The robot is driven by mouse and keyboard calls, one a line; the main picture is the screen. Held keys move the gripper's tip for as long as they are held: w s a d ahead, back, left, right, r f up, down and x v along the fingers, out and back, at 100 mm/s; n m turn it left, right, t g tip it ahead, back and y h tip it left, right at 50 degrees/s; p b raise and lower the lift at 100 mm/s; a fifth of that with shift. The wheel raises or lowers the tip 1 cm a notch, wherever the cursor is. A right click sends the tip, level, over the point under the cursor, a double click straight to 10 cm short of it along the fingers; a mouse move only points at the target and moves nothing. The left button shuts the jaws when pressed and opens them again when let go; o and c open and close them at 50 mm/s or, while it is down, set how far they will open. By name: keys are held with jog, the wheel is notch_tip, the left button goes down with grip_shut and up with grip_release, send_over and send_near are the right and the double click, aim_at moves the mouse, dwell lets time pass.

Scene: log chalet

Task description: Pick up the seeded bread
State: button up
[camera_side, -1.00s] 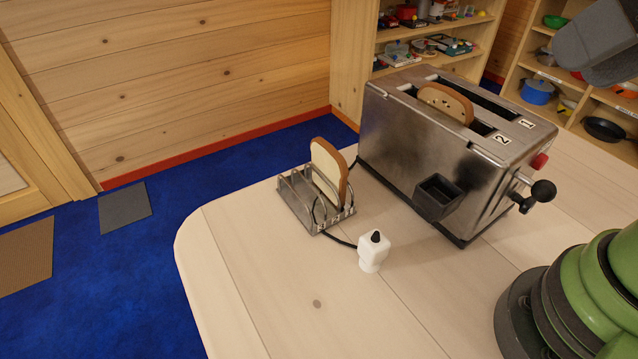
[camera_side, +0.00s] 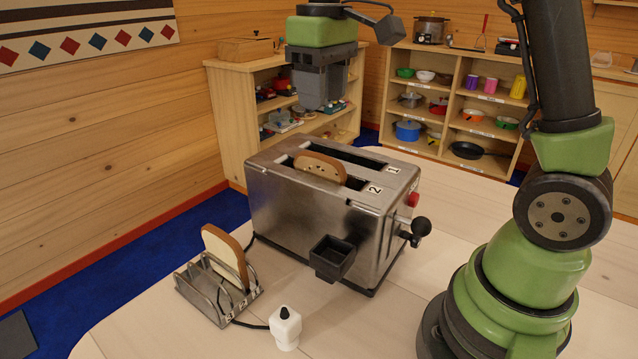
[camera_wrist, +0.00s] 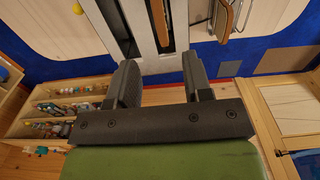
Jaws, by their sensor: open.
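One slice of bread (camera_side: 320,167) with a brown crust stands partly out of the toaster (camera_side: 300,215), in the slot marked 2. Another slice (camera_side: 225,255), pale-faced with a brown crust, stands in the wire rack (camera_side: 205,302). Seeds are too small to make out surely on either. My gripper (camera_side: 322,106) points down, empty, above the toaster and its slice. In the wrist view my gripper (camera_wrist: 160,75) is open, its fingers apart, with the toaster slice's brown edge (camera_wrist: 160,20) ahead between them. The rack slice (camera_wrist: 227,18) is right of them.
The toaster's lever (camera_side: 420,227) and small black tray (camera_side: 332,258) stick out. The slot marked 1 is empty. Shelves (camera_side: 455,115) with pots stand behind. Bare table (camera_side: 170,325) lies at the front.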

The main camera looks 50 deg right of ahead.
aim_at(319, 154)
jog(key=shift+w+f, duration=0.2)
jog(key=shift+f, duration=0.2)
notch_tip(319, 154, down, 9)
jog(key=shift+w+f, duration=0.1)
jog(key=shift+f, duration=0.1)
jog(key=c, duration=0.7)
